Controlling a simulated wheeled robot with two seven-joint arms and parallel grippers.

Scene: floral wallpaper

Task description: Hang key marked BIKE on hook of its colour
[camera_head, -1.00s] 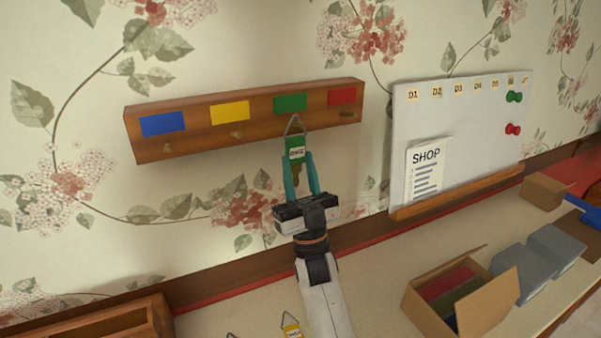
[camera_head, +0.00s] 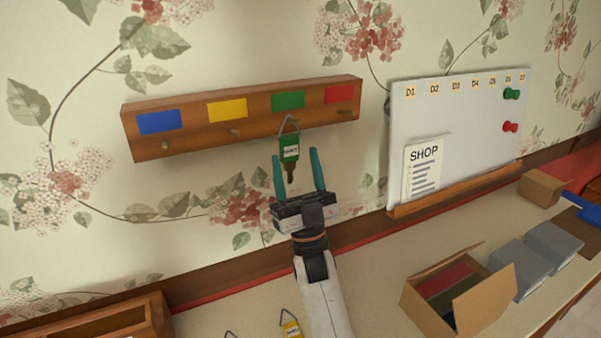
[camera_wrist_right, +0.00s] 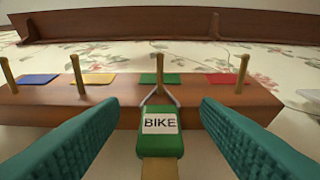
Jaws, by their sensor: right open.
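The key with the green tag (camera_head: 289,149) hangs by its wire loop under the green patch (camera_head: 288,100) of the wooden hook rack (camera_head: 187,141). In the right wrist view its label reads BIKE on the green tag (camera_wrist_right: 160,143), and the loop is around the peg (camera_wrist_right: 160,70) at the green patch. My right gripper (camera_head: 298,172) is open, with its teal fingers apart on either side of the key's lower end and not touching it. My left gripper is not in view.
Blue, yellow and red patches mark the other pegs. A yellow-tagged key (camera_head: 291,330) lies on the table below. A whiteboard (camera_head: 465,135) with a SHOP note stands at right. An open cardboard box (camera_head: 480,300) is at the lower right.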

